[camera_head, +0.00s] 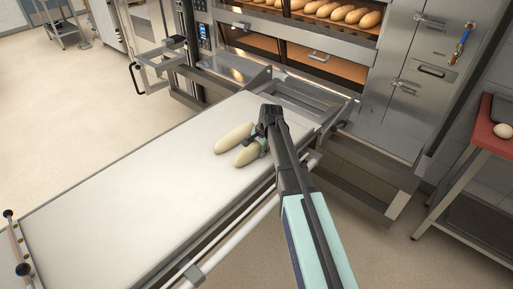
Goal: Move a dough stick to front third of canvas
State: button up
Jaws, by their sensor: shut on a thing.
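Two pale dough sticks lie close side by side on the white canvas (120,200), near its oven end. The left dough stick (232,139) lies free on the canvas. The right dough stick (246,153) runs under my gripper (262,141), which is shut on it at its upper right part. The fingers hide part of that stick. I cannot tell whether the held stick touches the canvas or is slightly lifted.
The deck oven (300,50) stands behind, with baked loaves (330,11) on its upper deck. A metal frame (300,95) adjoins the canvas end. A red-topped table (490,130) stands at right. The canvas toward the lower left is clear.

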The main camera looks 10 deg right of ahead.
jog(key=shift+f, duration=0.1)
jog(key=o, duration=1.4)
jog(key=v, duration=1.2)
